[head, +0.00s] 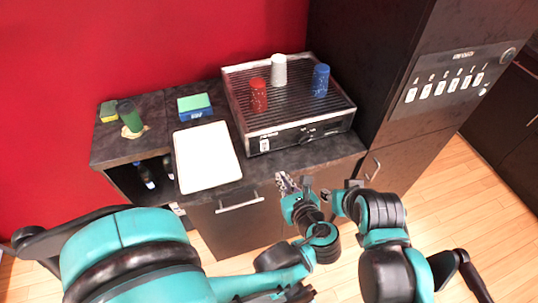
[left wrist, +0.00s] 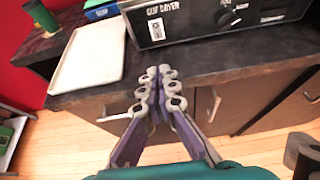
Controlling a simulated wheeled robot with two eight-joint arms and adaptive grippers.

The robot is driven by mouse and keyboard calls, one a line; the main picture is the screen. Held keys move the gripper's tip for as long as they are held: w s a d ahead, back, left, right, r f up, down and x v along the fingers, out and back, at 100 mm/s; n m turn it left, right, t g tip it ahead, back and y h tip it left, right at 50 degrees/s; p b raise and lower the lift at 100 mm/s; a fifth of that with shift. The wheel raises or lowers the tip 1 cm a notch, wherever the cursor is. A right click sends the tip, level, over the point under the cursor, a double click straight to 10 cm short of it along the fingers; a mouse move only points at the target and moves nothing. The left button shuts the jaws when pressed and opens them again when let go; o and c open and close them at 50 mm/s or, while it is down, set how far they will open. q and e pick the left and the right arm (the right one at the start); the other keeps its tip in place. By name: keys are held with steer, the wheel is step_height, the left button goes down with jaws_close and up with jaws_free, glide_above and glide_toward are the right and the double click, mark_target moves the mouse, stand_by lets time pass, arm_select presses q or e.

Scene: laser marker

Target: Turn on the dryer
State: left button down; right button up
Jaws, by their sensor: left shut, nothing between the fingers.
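The cup dryer (head: 290,134) is a dark box with a ribbed silver top, standing on the dark counter. Its front panel carries a label and a round black knob (head: 306,136). The left wrist view shows the "CUP DRYER" panel (left wrist: 185,27) and the knob (left wrist: 228,18) close up at the top right. My left gripper (head: 285,183) is in front of the counter edge, below the panel and apart from it. In the left wrist view its purple-grey fingers (left wrist: 160,75) are together with nothing between them, left of and below the knob.
Red, white and blue cups stand on the dryer's top. A white tray (head: 205,157) lies left of it, with a sponge on a blue box (head: 195,106) and a green cup (head: 130,115) beyond. A tall dark cabinet (head: 395,130) with labelled switches stands right of the dryer.

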arm_select(q)
steer(key=b, duration=0.4)
glide_toward(265, 150)
steer(key=x, duration=0.5)
steer(key=shift+f, duration=0.3)
steer(key=shift+w+a, duration=0.25)
steer(key=shift+w, duration=0.4)
steer(key=shift+w+a+f, duration=0.1)
steer(key=shift+w+f, duration=0.15)
steer(key=shift+w, duration=0.05)
steer(key=shift+r, duration=0.1)
